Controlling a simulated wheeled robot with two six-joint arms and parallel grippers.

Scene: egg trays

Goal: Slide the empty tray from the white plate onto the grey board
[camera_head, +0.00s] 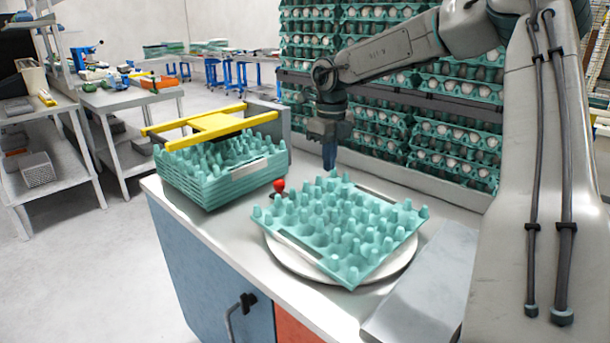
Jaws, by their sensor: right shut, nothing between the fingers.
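The empty teal egg tray (352,276) lies on the round white plate (289,262) on the counter, its knobs facing up. Its near corner reaches over the plate's front rim. The grey board (425,288) lies to the right of the plate, partly hidden by my right arm. My right gripper (329,166) points down, its blue fingers shut and empty. The fingertips are close to the tray's far left edge; I cannot tell if they touch it. My left gripper is not in view.
A stack of teal trays (215,190) stands left of the plate, with a yellow frame (215,125) above it. A small red ball-shaped knob (279,185) is between stack and plate. Racks of egg-filled trays (455,140) rise behind the counter (300,303).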

